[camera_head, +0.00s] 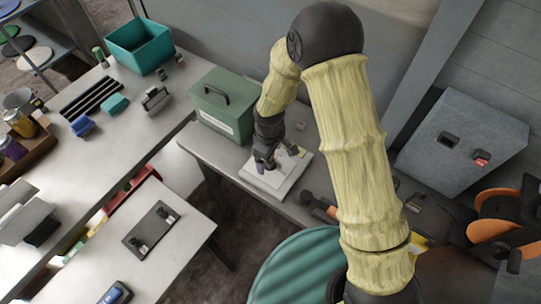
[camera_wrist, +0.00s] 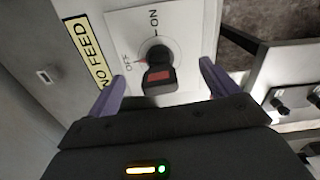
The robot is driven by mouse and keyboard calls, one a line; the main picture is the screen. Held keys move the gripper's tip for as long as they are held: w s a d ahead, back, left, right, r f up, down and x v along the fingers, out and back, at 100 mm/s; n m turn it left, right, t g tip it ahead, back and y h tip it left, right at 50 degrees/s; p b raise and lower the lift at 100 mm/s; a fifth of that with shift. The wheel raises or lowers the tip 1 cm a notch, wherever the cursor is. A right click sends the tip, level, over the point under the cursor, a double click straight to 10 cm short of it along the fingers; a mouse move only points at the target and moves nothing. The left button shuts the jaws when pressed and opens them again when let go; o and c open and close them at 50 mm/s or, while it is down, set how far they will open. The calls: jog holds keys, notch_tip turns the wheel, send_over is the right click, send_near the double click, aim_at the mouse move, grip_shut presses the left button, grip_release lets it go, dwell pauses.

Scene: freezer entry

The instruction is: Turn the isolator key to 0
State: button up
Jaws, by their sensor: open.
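The isolator key (camera_wrist: 160,76), black with a red face, stands on a white plate (camera_wrist: 186,22) in the wrist view. The plate reads ON above the key and OFF to its left; I see no 0. I cannot tell which mark the key points to. My gripper (camera_wrist: 161,70) is open, with one purple finger on each side of the key and gaps between. In the head view my gripper (camera_head: 267,164) is over the white plate (camera_head: 280,185) on the grey bench; the key is hard to make out there.
A yellow NO FEED label (camera_wrist: 87,52) is left of the plate. A green box (camera_head: 222,104) stands just left of my gripper on the bench. A grey cabinet (camera_head: 460,140) with two switches is at the right. A dark panel with two knobs (camera_head: 152,229) lies on the left counter.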

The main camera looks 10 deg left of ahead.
jog(key=shift+r+p, duration=2)
jog(key=shift+r, duration=0.95)
jog(key=shift+r, duration=0.1)
notch_tip(320, 180, up, 17)
jog(key=b, duration=0.4)
jog(key=shift+r, duration=0.1)
